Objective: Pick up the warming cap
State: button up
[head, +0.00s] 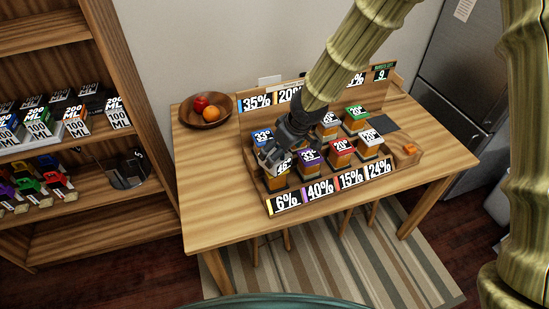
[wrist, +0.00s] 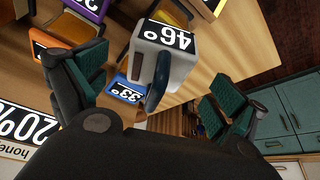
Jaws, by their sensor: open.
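Several colored caps with temperature labels stand on jars in a wooden rack on the table. No label reads "warming", so I cannot tell for certain which is the warming cap. My gripper (head: 275,155) is open over the front-left cap, a pale one marked 46° (head: 283,168). In the wrist view this 46° cap (wrist: 148,45) and its dark upright handle (wrist: 159,78) show between the spread fingers of my gripper (wrist: 150,82). The fingers appear clear of the handle. A blue 33° cap (head: 263,137) is just behind, and a purple 33° cap (head: 309,155) is to the right.
Red (head: 341,146), green (head: 356,112) and white (head: 370,137) caps stand close by in the rack. Its front labels (head: 320,188) and back panel (head: 257,102) bound it. A fruit bowl (head: 188,116) is at the left. The table's left front is clear.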

jog(key=shift+p+x, duration=0.75)
jog(key=shift+x, duration=1.75)
jog(key=shift+w+a, duration=0.1)
jog(key=shift+r, duration=0.1)
jog(key=c, duration=1.5)
